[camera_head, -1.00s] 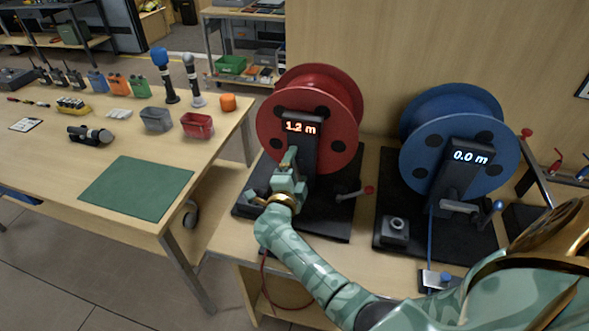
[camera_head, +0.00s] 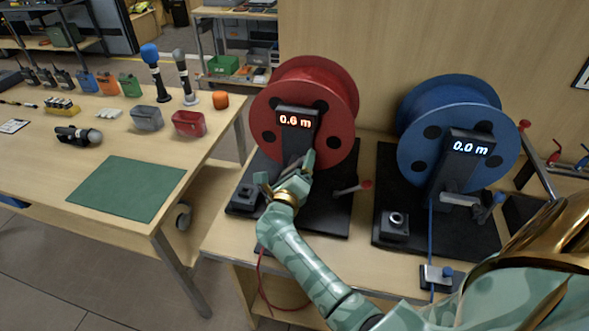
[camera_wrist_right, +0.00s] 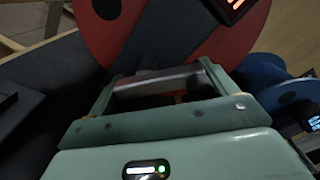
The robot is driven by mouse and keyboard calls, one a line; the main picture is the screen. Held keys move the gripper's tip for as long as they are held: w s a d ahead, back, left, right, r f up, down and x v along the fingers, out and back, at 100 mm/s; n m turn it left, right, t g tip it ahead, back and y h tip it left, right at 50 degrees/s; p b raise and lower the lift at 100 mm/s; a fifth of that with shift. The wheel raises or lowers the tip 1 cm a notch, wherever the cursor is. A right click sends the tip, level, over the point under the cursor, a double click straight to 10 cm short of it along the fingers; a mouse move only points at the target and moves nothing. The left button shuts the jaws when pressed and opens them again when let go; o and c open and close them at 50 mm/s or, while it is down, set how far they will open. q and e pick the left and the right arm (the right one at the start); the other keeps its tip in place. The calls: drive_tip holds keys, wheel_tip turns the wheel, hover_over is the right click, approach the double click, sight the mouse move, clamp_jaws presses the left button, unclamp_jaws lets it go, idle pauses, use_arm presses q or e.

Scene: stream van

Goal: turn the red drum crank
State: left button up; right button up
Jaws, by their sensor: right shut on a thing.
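The red drum (camera_head: 337,115) stands on a black base on the bench, its display (camera_head: 297,119) reading 0.6 m. My right gripper (camera_head: 286,174) is in front of it, below the display, shut on the red drum crank. My left gripper is not in view.
A blue drum (camera_head: 420,150) with display 0.0 m stands to the right. A red-knobbed lever (camera_head: 350,189) sticks out close right of my gripper. The left table holds a green mat (camera_head: 125,188), a red bin (camera_head: 189,123) and microphones. A red cable (camera_head: 262,280) hangs below.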

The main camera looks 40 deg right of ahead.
use_arm(q)
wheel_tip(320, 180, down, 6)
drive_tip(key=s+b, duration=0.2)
drive_tip(key=b, duration=0.4)
use_arm(e)
drive_tip(key=m, duration=0.3)
drive_tip(key=f+m, duration=0.1)
drive_tip(key=m, duration=0.6)
drive_tip(key=shift+f, duration=0.25)
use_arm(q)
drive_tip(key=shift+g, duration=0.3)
use_arm(e)
drive_tip(key=shift+r, duration=0.1)
drive_tip(key=o, duration=0.8)
drive_tip(key=shift+o, duration=0.2)
